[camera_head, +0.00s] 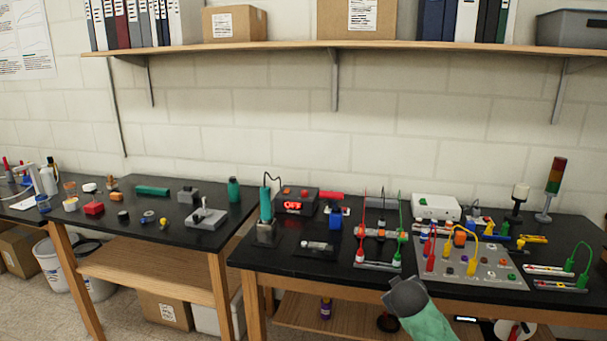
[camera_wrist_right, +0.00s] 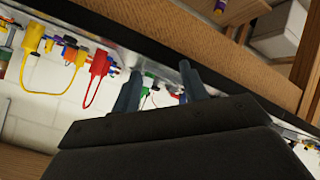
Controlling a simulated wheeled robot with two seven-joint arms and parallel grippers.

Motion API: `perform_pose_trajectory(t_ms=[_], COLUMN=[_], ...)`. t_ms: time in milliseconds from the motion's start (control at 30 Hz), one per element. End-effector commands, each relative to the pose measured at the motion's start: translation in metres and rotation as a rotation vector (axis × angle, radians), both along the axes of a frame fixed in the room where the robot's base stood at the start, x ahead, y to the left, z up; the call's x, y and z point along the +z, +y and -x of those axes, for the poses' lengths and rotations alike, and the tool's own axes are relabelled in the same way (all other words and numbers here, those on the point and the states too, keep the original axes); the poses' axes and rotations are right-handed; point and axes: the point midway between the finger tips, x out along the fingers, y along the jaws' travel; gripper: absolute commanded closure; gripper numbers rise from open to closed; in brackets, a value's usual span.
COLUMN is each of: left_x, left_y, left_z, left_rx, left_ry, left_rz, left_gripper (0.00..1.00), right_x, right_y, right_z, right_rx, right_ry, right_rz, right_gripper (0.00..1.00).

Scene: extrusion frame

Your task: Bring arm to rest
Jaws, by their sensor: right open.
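My right arm comes in from the bottom of the head view, with a green forearm and a dark grey gripper (camera_head: 405,293). It is at the front edge of the right-hand black table (camera_head: 300,265), and I cannot tell its exact gap to the edge. In the right wrist view two fingers of this gripper (camera_wrist_right: 160,84) stand apart with nothing between them. My left arm and gripper are not in view.
The right table bears a grey board (camera_head: 480,268) with red and yellow leads, a box with a lit red "OFF" display (camera_head: 293,206), and a signal tower (camera_head: 552,190). A second table (camera_head: 190,232) with small parts stands left. Shelving (camera_head: 300,47) hangs above.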

Motion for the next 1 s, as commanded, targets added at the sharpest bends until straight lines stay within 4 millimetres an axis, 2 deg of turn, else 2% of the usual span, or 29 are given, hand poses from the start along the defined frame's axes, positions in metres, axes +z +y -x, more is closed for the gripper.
perform_pose_trajectory(t_ms=[33,200,367,567,767,1000], left_x=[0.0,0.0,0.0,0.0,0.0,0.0], left_y=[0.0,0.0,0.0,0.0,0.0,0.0], left_z=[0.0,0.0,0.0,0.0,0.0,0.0], left_rx=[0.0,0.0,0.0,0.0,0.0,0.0], left_ry=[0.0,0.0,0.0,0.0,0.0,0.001], left_rz=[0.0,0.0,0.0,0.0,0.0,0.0], left_gripper=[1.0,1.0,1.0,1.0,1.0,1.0], right_x=[-0.024,-0.088,-0.143,-0.209,-0.272,-0.338], right_y=[0.01,0.035,0.054,0.069,0.084,0.106], right_z=[0.016,0.064,0.113,0.182,0.259,0.365], right_rx=[0.004,0.013,0.001,-0.038,-0.084,-0.136], right_ry=[0.041,0.143,0.232,0.344,0.466,0.624], right_rz=[-0.039,-0.152,-0.237,-0.312,-0.374,-0.43], right_gripper=[0.56,0.56,0.56,0.56,0.56,0.56])
